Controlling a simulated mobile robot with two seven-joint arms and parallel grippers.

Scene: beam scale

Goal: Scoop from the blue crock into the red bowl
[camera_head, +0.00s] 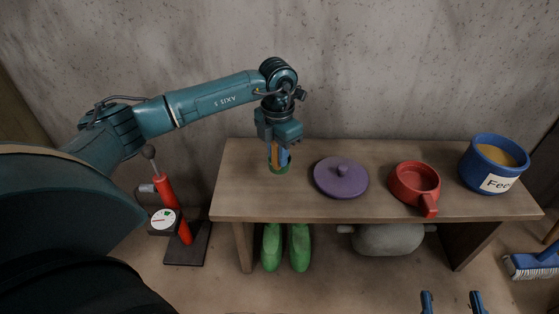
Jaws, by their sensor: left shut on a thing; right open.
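The blue crock (471,169) stands at the right end of the wooden bench, uncovered, with tan contents inside and a white label that reads "Fee…". The red bowl (397,187), with a stubby handle at its front right, sits left of the crock; I see nothing in it. I cannot tell whether this item touches the bench. My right gripper (452,303) is open and empty at the bottom edge, in front of the bench.
A round purple lid (341,180) lies on the bench (237,190) between the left gripper and the bowl. A red pump with a dial (164,221) stands at left; a blue brush (532,264) lies at right.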

